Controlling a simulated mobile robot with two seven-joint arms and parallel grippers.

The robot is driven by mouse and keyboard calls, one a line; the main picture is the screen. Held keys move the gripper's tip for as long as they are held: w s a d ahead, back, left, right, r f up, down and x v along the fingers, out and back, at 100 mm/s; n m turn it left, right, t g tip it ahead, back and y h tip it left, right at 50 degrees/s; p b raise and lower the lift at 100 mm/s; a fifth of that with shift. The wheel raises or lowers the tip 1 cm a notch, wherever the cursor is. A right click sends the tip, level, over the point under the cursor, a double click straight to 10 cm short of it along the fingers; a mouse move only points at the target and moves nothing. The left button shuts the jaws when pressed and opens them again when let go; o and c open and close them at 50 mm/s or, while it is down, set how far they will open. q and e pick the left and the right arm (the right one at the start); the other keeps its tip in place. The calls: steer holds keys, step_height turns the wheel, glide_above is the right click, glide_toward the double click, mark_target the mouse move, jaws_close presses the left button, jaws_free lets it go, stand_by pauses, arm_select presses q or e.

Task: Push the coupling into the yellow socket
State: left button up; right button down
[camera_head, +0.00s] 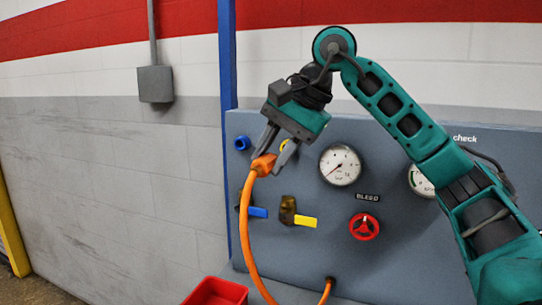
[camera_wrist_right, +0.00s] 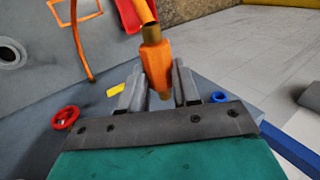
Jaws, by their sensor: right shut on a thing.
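The orange coupling (camera_head: 264,165) is on the end of an orange hose. My right gripper (camera_head: 274,150) is shut on it, in front of the panel; the fingers close on both its sides. In the wrist view the coupling (camera_wrist_right: 155,62) sits between the fingers (camera_wrist_right: 158,78), with a brass end towards the hose. The yellow socket (camera_head: 284,145) shows only as a small yellow edge behind my right gripper, up and right of the coupling. In the wrist view I cannot make it out. The coupling appears apart from the socket. My left gripper is not in view.
A blue socket (camera_head: 242,143) is left of the gripper. Below are a blue lever (camera_head: 258,212), a yellow lever (camera_head: 305,221) and a red handwheel (camera_head: 364,227). A gauge (camera_head: 340,165) is to the right. The hose (camera_head: 247,235) loops down to the panel near a red bin (camera_head: 216,292).

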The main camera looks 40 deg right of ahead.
steer(key=w+d+p, duration=0.1)
steer(key=w+d, duration=0.2)
steer(key=d, duration=0.3)
steer(key=shift+w+d, duration=0.2)
steer(key=shift+d, duration=0.1)
stand_by(0.8)
stand_by(0.5)
steer(key=shift+w+d+p, duration=0.3)
steer(key=shift+d+p, duration=0.25)
steer(key=shift+p, duration=0.1)
stand_by(0.4)
steer(key=c, duration=0.7)
jaws_free()
steer(key=shift+r, duration=0.1)
steer(key=shift+c, duration=0.2)
steer(key=shift+d, duration=0.1)
steer(key=v, duration=1.2)
steer(key=shift+s+r, duration=0.2)
steer(key=shift+r, duration=0.1)
